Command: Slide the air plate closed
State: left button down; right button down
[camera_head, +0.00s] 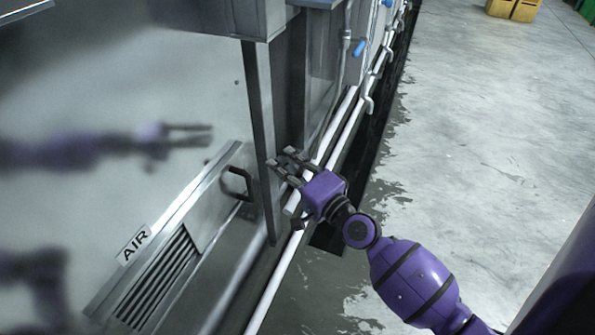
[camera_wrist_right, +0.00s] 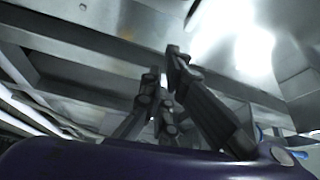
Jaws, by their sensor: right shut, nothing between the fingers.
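The air plate (camera_head: 208,208) is a flat metal plate on the slanted strip of the machine, with a dark handle (camera_head: 238,184) at its upper right end. Left of it are dark vent slats (camera_head: 152,285), exposed beside an "AIR" label (camera_head: 136,245). My right gripper (camera_head: 280,160) is shut and empty, to the right of the handle and apart from it, near a dark upright edge. Its dark fingers also show in the right wrist view (camera_wrist_right: 163,66), against metal surfaces; the handle cannot be made out there. My left gripper is not in view.
A shiny metal panel (camera_head: 110,80) mirrors purple arms at the left. A metal post (camera_head: 262,140) stands between the handle and my right gripper. White pipes (camera_head: 280,270) run along the machine's base.

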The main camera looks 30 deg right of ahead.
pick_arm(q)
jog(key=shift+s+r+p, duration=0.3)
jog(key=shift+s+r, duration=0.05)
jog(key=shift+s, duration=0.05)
pick_arm(e)
jog(key=a, duration=0.4)
jog(key=shift+w+f, duration=0.15)
jog(key=shift+f, duration=0.15)
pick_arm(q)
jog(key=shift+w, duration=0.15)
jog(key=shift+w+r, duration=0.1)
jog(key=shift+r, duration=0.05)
pick_arm(e)
jog(key=shift+a, duration=0.1)
